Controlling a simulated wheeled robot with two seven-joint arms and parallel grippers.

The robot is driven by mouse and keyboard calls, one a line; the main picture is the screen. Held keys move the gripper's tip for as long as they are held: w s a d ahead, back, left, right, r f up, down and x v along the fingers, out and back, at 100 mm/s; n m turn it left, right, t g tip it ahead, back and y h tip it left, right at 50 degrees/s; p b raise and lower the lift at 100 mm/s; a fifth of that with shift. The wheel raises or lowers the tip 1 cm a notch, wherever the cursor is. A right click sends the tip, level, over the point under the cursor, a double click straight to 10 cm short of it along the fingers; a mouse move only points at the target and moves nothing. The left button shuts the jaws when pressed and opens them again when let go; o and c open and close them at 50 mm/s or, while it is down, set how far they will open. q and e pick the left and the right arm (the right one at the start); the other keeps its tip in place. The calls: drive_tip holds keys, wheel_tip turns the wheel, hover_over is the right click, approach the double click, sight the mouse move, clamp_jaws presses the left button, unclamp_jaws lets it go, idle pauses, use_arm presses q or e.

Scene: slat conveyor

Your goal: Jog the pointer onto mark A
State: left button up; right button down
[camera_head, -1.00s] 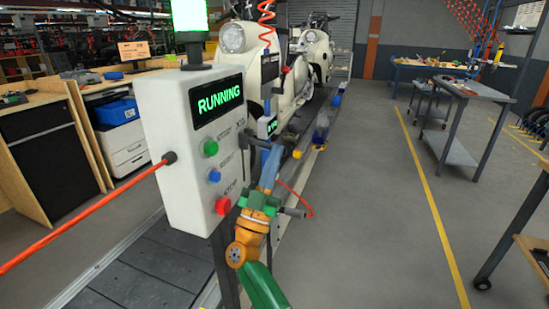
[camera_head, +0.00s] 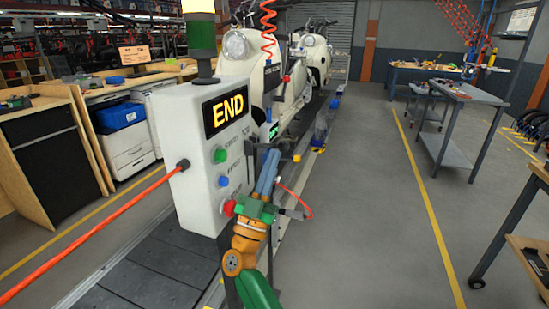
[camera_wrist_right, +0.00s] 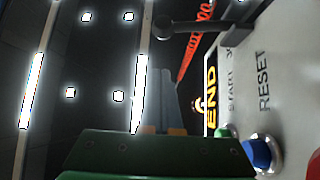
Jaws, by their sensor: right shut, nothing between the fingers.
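The white control box (camera_head: 205,140) stands at centre left in the head view. Its display (camera_head: 225,108) reads END in yellow. A green button (camera_head: 220,156), a blue button (camera_head: 223,181) and a red button (camera_head: 228,207) run down its face. The wrist view shows the blue button (camera_wrist_right: 258,153), labelled RESET, and the display (camera_wrist_right: 211,95). My right gripper (camera_head: 270,158) is shut and empty, just right of the box face; its fingers (camera_wrist_right: 172,105) show in the wrist view. I cannot make out the pointer or mark A. My left gripper is not in view.
A black-knobbed lever (camera_wrist_right: 165,27) sticks out near the box in the wrist view. Cream scooters (camera_head: 240,70) stand on the slat conveyor (camera_head: 145,270). A red cable (camera_head: 90,235) runs to the box. A lamp (camera_head: 199,6) above it glows yellow.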

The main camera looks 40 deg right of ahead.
drive_tip(key=b+v, duration=0.2)
drive_tip(key=v, duration=0.5)
drive_tip(key=shift+d+f, duration=0.3)
drive_tip(key=shift+f, duration=0.2)
drive_tip(key=shift+s+d, duration=0.1)
drive_tip(key=shift+f, duration=0.1)
